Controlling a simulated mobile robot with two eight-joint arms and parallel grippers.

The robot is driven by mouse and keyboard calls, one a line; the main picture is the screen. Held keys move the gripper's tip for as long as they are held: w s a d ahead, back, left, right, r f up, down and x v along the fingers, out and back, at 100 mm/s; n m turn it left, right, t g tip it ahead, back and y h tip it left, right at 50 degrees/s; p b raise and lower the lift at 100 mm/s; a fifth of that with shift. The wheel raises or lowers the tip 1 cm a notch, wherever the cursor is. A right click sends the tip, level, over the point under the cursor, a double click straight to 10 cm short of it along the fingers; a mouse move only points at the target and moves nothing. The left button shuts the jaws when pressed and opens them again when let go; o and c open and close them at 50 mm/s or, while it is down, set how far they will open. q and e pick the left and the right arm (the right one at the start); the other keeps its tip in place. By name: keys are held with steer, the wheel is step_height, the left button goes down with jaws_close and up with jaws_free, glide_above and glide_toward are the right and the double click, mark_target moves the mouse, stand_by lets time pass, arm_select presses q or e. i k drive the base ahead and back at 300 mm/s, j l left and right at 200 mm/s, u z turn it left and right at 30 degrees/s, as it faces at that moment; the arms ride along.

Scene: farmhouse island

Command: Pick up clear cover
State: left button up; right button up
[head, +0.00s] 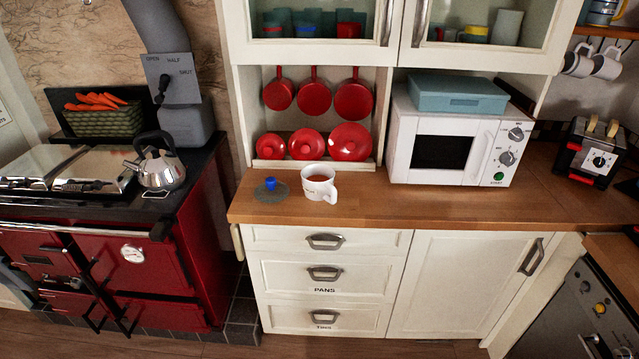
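A round, flat, see-through cover (280,194) with a blue knob on top lies on the wooden counter (420,203), left of a white mug (319,186). The cover looks greyish and lies flat, close to the mug but apart from it. The mug is upright, has its handle at the right and holds a reddish-brown content. Neither of my grippers is in the head view.
Red pans and red lids (349,142) are in the shelf behind the mug. A white microwave (453,138) with a blue box on it stands right. A red stove (110,265) with a kettle (158,163) stands left. The counter front right of the mug is clear.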

mark_target(272, 190)
steer(key=j+z, duration=0.55)
steer(key=z, duration=0.2)
steer(key=j+z, duration=0.35)
steer(key=k+j+z, duration=0.1)
steer(key=j, duration=0.25)
steer(key=j+z, duration=0.1)
steer(key=j, duration=0.25)
steer(key=k+j+z, duration=0.15)
steer(key=j, duration=0.15)
steer(key=k+j, duration=0.1)
steer(key=j, duration=0.25)
steer(key=k+j, duration=0.15)
steer(key=j, duration=0.2)
steer(key=k+j, duration=0.1)
steer(key=j, duration=0.25)
steer(key=i+j, duration=0.3)
steer(key=j, duration=0.25)
